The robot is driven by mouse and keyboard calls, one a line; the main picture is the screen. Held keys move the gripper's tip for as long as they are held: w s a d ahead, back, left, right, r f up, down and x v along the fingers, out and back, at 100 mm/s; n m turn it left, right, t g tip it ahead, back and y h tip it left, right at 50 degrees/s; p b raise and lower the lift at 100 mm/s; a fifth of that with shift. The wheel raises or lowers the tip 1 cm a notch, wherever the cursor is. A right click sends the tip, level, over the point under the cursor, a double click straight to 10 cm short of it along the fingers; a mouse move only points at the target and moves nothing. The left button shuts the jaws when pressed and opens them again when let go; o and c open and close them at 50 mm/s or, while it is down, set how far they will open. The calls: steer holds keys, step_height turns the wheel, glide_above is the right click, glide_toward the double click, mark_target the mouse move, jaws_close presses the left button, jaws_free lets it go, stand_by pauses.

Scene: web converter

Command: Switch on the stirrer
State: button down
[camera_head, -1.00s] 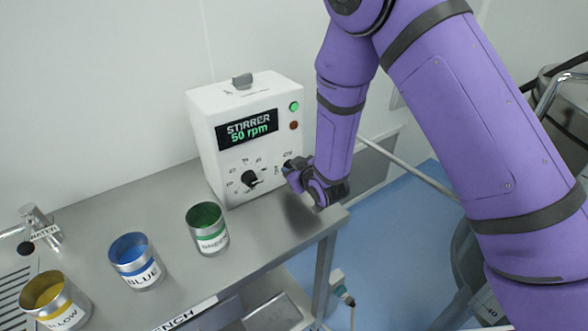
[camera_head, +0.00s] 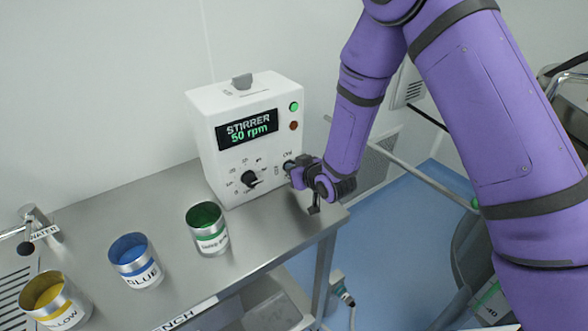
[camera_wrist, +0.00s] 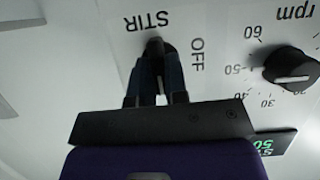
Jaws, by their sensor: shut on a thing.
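The stirrer (camera_head: 222,155) is a white box on the steel bench, with its screen (camera_head: 247,131) reading "STIRRER 50 rpm". A round black rpm dial (camera_head: 250,179) is on its front; it also shows in the wrist view (camera_wrist: 291,67), pointing near 50. My gripper (camera_head: 291,168) is at the lower right of the front panel. In the wrist view my gripper (camera_wrist: 157,62) is shut on a small dark switch knob (camera_wrist: 156,46) between the printed words STIR and OFF. The fingers hide most of the knob, so its setting is hard to tell.
A green lamp (camera_head: 294,106) looks bright above a dull red one (camera_head: 294,126). Green (camera_head: 208,231), blue (camera_head: 136,261) and yellow (camera_head: 55,301) cans stand along the bench (camera_head: 180,215). A tap (camera_head: 38,226) is at left. Blue floor lies open beyond the bench's right edge.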

stand_by(0.4)
steer(key=c, duration=1.1)
jaws_free()
steer(key=shift+c, duration=0.2)
steer(key=v, duration=1.1)
steer(key=shift+w, duration=0.1)
